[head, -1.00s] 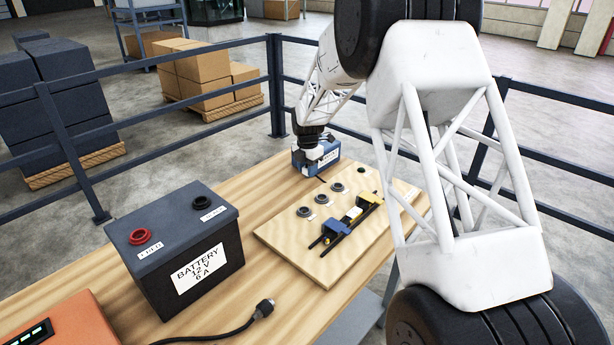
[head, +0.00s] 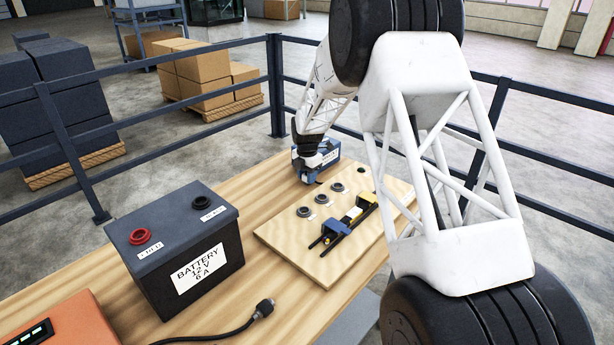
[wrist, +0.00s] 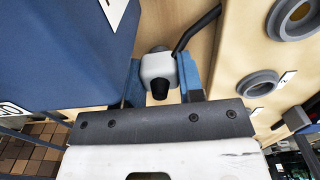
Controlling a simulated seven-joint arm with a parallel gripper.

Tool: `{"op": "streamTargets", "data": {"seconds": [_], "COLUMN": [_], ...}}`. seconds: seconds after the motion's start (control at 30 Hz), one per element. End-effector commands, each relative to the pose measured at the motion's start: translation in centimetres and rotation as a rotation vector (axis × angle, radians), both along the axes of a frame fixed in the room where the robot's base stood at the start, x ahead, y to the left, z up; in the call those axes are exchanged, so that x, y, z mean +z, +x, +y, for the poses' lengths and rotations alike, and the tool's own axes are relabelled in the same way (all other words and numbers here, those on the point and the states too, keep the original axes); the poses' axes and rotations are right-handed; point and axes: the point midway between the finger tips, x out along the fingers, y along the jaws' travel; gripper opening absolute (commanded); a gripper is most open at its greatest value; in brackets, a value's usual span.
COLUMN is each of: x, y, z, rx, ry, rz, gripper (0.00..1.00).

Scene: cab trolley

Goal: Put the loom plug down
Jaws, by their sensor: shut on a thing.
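The loom plug (wrist: 157,67) is a light grey body with a black tip. A black cable runs from it toward the top right in the wrist view. My gripper (wrist: 162,74) is shut on it, with one blue finger on each side. In the head view my gripper (head: 309,172) is low at the far end of the wooden table (head: 262,182), in front of a blue box (head: 327,156). The plug is too small to make out there, and I cannot tell whether it touches the table.
The blue box (wrist: 60,50) is close on the left in the wrist view. A wooden board (head: 328,270) with several grey ring sockets and blue and yellow connectors lies to the right. A black battery (head: 228,258) stands nearer, beside a loose black cable (head: 240,326). Railings surround the table.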

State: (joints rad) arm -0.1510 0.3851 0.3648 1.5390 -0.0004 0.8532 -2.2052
Motion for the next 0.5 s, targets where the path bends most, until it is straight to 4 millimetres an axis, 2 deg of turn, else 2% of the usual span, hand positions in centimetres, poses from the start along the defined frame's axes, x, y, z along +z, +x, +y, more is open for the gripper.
{"op": "streamTargets", "data": {"seconds": [0.4, 0.43, 0.5], "x": [-0.31, -0.33, -0.29], "y": [0.0, 0.0, 0.0], "z": [0.0, 0.0, 0.0], "rx": [0.0, 0.0, 0.0], "ry": [0.0, 0.0, 0.0], "rz": [0.0, 0.0, 0.0], "gripper": [0.0, 0.37, 0.47]}}
